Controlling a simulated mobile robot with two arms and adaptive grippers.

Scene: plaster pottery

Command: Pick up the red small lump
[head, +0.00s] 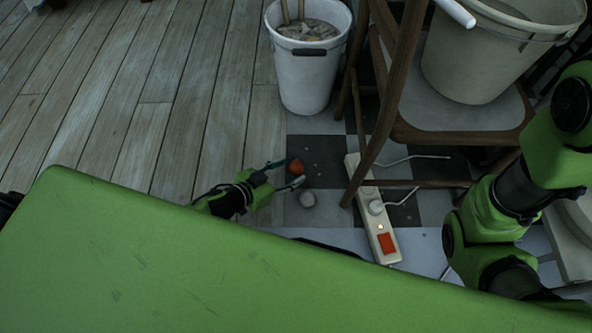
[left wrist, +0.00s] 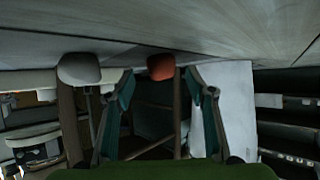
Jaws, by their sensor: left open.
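The red small lump (head: 296,166) lies on the checkered floor, just in front of my left gripper (head: 289,173). My left gripper is open, with its fingertips close to the lump; the head view does not show clearly whether they touch it. In the left wrist view, the red lump (left wrist: 161,67) appears just beyond the gap between the open fingers (left wrist: 160,84), with nothing held. A pale lump (head: 307,199) lies close by, and it shows left of the fingers in the left wrist view (left wrist: 79,69). My right gripper is out of view; only its arm shows.
A white power strip (head: 352,172) with a red switch lies right of the lumps. A wooden chair (head: 465,128) carries a large bucket (head: 470,60). A white bucket (head: 308,88) stands behind the lumps. Plank floor at left is clear.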

